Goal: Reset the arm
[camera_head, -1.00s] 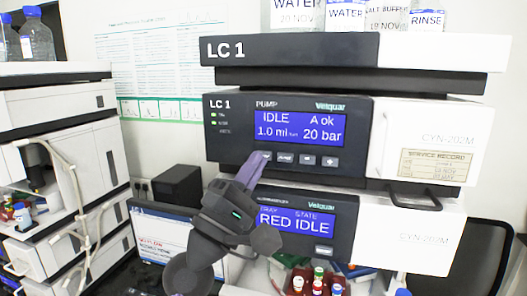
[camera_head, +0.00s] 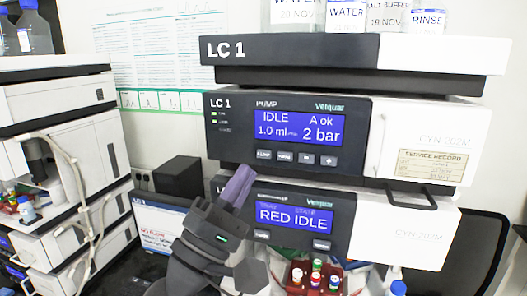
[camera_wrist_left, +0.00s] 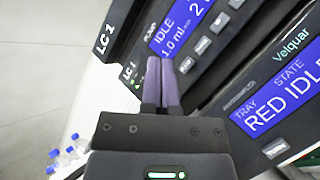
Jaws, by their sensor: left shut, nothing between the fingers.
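My left gripper (camera_head: 240,182) is shut and empty, with purple fingers pressed together. In the head view it stands in front of the lower module (camera_head: 340,225), below the left end of the pump's button row. The pump module (camera_head: 228,146) above it shows "IDLE", "A ok", "1.0 ml/min" and "2 bar". The lower module's display reads "RED IDLE". In the left wrist view the closed fingertips (camera_wrist_left: 160,62) point toward the pump front, and I cannot tell from it whether they touch anything. My right gripper is not in view.
Solvent bottles (camera_head: 346,16) stand on top of the stack. A red vial tray (camera_head: 322,276) sits below at the front. A second instrument stack (camera_head: 60,150) with tubing stands at left. A monitor (camera_head: 152,222) and black box (camera_head: 180,178) are behind my arm.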

